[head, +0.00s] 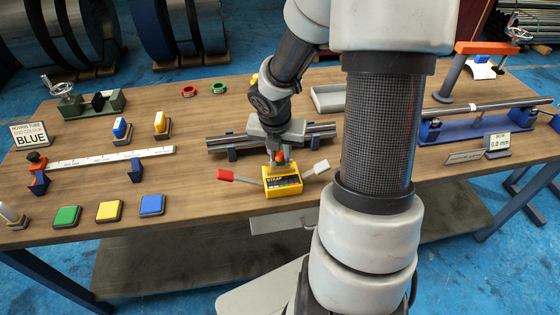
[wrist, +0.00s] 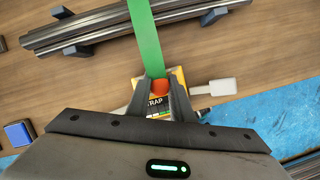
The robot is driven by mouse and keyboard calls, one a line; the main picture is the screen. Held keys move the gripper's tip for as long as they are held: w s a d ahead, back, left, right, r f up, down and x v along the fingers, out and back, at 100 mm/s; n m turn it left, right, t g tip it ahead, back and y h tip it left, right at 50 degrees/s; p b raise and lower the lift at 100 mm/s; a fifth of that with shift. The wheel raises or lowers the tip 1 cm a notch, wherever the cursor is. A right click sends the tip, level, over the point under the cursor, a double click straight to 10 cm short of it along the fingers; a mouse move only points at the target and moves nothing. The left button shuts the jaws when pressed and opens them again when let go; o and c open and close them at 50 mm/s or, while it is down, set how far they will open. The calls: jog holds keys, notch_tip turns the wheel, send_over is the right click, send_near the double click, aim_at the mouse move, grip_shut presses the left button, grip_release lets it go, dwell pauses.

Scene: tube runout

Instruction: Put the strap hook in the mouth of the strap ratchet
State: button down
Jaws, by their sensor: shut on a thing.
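The strap ratchet (head: 284,187) is a yellow box with a dark label reading STRAP, near the front edge of the bench. It has a red-tipped lever (head: 226,174) on its left and a pale paddle (head: 320,167) on its right. My gripper (head: 279,162) points down right over the ratchet. In the wrist view its fingers are shut on the orange-red strap hook (wrist: 159,86), at the end of a green strap (wrist: 146,38). The hook overlaps the ratchet (wrist: 178,77) in this view. I cannot tell whether it is inside the mouth or above it.
A bundle of grey tubes (head: 225,142) lies on blue-grey supports just behind the ratchet. A gauge stand (head: 480,127) is at right.

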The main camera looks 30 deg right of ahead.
jog(key=shift+f, duration=0.45)
jog(key=shift+f, duration=0.2)
jog(key=c, duration=1.6)
grip_release()
jog(key=shift+o, duration=0.2)
jog(key=shift+r, duration=0.35)
jog(key=p+v, duration=0.7)
jog(key=v, duration=0.4)
jog(key=shift+r, duration=0.35)
jog(key=shift+s+a, duration=0.1)
